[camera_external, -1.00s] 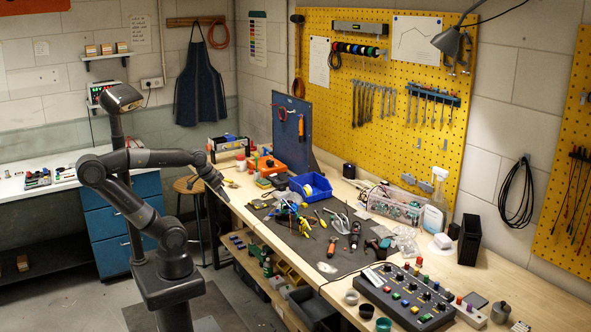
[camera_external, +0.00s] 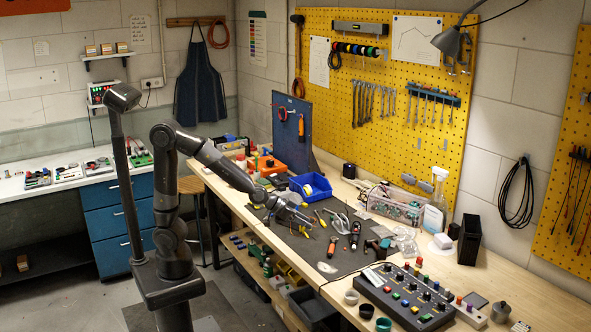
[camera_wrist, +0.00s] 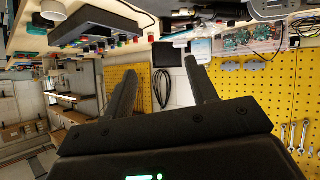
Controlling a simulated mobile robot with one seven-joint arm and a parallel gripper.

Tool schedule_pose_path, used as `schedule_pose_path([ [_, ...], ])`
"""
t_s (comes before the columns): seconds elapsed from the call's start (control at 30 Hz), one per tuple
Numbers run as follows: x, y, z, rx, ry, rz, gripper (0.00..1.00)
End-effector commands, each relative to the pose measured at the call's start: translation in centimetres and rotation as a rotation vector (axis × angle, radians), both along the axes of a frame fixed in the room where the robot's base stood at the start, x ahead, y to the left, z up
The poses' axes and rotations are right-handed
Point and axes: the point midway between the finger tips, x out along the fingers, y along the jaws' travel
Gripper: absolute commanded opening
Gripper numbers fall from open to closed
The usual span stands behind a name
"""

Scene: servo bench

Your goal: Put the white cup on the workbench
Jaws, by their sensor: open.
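A small white cup (camera_external: 352,297) stands on the front part of the workbench (camera_external: 470,277), left of the dark control box. It also shows at the top left of the upside-down wrist view (camera_wrist: 53,10). My gripper (camera_external: 308,217) is over the dark mat among the tools, well away from the cup towards the far end. In the wrist view my two fingers (camera_wrist: 158,68) are spread apart with nothing between them.
Hand tools and a blue bin (camera_external: 310,187) crowd the mat (camera_external: 330,252) near my gripper.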

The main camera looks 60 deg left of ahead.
Motion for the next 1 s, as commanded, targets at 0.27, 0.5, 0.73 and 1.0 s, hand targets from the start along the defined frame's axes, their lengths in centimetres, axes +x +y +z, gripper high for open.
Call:
schedule_pose_path([
  [0.27,-0.9,-12.1,-5.6,-0.036,-0.146,-0.054,0.52],
  [0.5,-4.8,-20.2,-10.7,-0.043,-0.299,-0.081,0.52],
  [0.73,-7.8,-23.5,-13.5,-0.044,-0.399,-0.09,0.52],
  [1.0,-6.1,-25.4,-14.4,-0.045,-0.419,-0.088,0.52],
])
